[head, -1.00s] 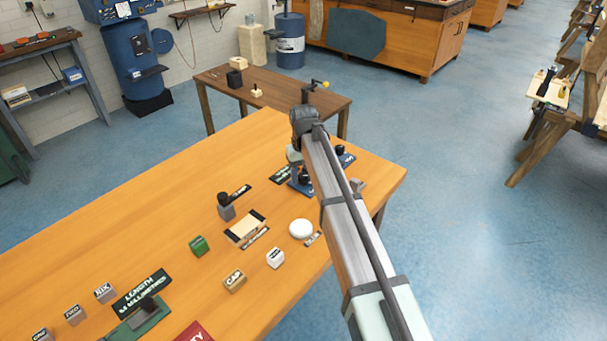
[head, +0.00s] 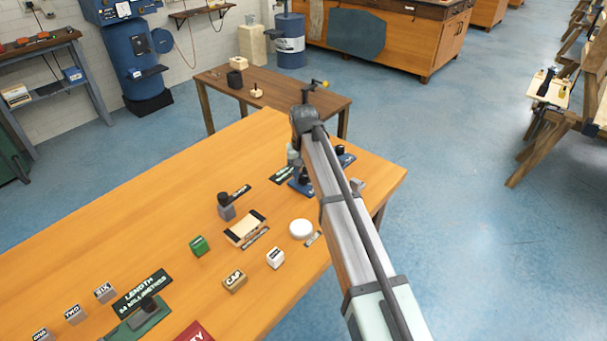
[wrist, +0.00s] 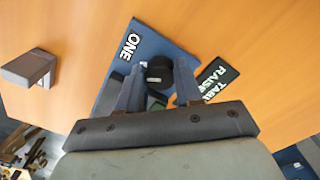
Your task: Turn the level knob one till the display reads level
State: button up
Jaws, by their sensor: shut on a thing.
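In the wrist view my gripper (wrist: 158,72) has its two fingers on either side of a black round knob (wrist: 160,66), shut on it. A dark sign (wrist: 214,82) beside the plate shows the words TABLE and RAISE, partly cut off by my finger. In the head view the blue plate (head: 301,187) is partly hidden by my arm, and the dark sign (head: 282,175) lies left of it. The fingers' contact with the knob is hidden there.
Another black knob (head: 340,150) stands just behind my arm. A grey bracket (wrist: 30,68) is at the left in the wrist view.

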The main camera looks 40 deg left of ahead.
aim_at(304, 177)
dwell(0.3)
jog(key=o, duration=1)
jog(key=shift+o, duration=0.2)
notch_tip(304, 177, up, 14)
jog(key=shift+f, duration=0.1)
dwell(0.4)
